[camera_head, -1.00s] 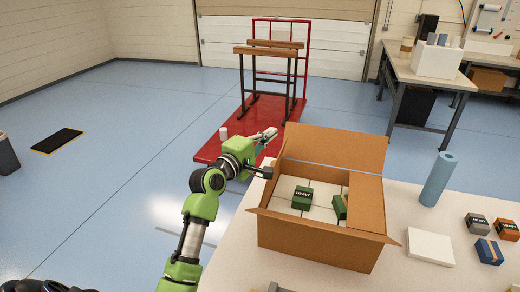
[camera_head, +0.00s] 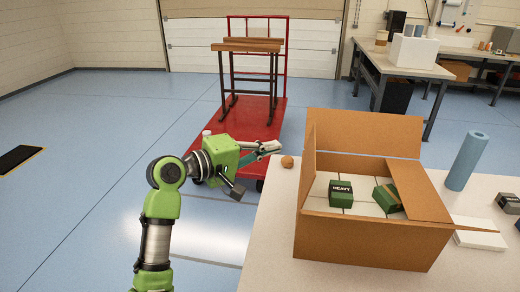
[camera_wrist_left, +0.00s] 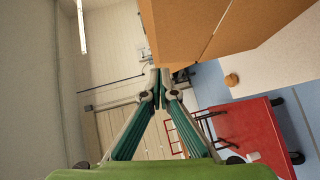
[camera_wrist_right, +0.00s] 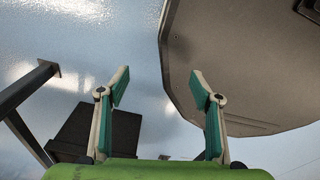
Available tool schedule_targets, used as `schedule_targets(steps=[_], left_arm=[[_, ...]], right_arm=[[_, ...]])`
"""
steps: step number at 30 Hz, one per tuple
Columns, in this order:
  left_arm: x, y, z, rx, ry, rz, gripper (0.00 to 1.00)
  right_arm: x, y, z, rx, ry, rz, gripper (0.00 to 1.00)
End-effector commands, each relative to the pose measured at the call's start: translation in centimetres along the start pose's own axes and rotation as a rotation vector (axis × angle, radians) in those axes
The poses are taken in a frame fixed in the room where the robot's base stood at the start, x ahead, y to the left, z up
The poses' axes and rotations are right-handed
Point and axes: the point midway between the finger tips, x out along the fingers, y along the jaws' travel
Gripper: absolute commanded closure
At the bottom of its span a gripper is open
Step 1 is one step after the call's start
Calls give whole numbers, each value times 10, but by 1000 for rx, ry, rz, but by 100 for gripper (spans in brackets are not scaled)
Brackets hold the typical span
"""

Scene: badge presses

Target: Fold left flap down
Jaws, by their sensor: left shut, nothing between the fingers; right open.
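An open cardboard box (camera_head: 365,243) stands on the white table. Its left flap (camera_head: 306,165) stands roughly upright, seen almost edge-on. Inside are two green packs, one marked HEAVY (camera_head: 341,193). My left gripper (camera_head: 278,147) is shut and empty, left of the box and apart from it. In the left wrist view its fingertips (camera_wrist_left: 160,78) are just below the brown cardboard (camera_wrist_left: 215,25). My right gripper (camera_wrist_right: 160,82) is open and empty, away from the box.
A small brown ball (camera_head: 287,161) sits on the table (camera_head: 265,245) left of the box. A blue roll (camera_head: 467,160) and a white slab (camera_head: 480,238) are on the right. A red cart (camera_head: 245,125) stands behind my left arm.

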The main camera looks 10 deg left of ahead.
Motion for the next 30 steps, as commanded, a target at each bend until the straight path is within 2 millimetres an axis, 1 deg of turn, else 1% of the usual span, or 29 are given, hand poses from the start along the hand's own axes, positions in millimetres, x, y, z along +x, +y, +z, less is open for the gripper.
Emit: schedule_targets(steps=[1, 6, 8, 9, 12, 18, 30], left_arm=[[12, 2, 1, -3, -4, -1, 100], [49, 2, 0, -3, -2, -1, 100], [61, 2, 0, -3, -2, 0, 100], [67, 2, 4, -2, -3, -1, 100], [76, 1, 16, -2, -1, -1, 100], [88, -1, 26, -2, 1, -2, 100], [89, -1, 28, 0, 2, -3, 100]], right_arm=[[-4, 2, 2, -1, -4, 3, 41], [-10, 3, 1, -1, -2, 3, 41], [-12, 1, -2, 0, 1, 1, 41], [-14, 0, -4, 0, 3, -1, 41], [-18, -6, -9, 2, 10, -8, 41], [-21, -14, -14, 1, 16, -17, 41], [-21, -8, -12, -2, 14, -10, 41]])
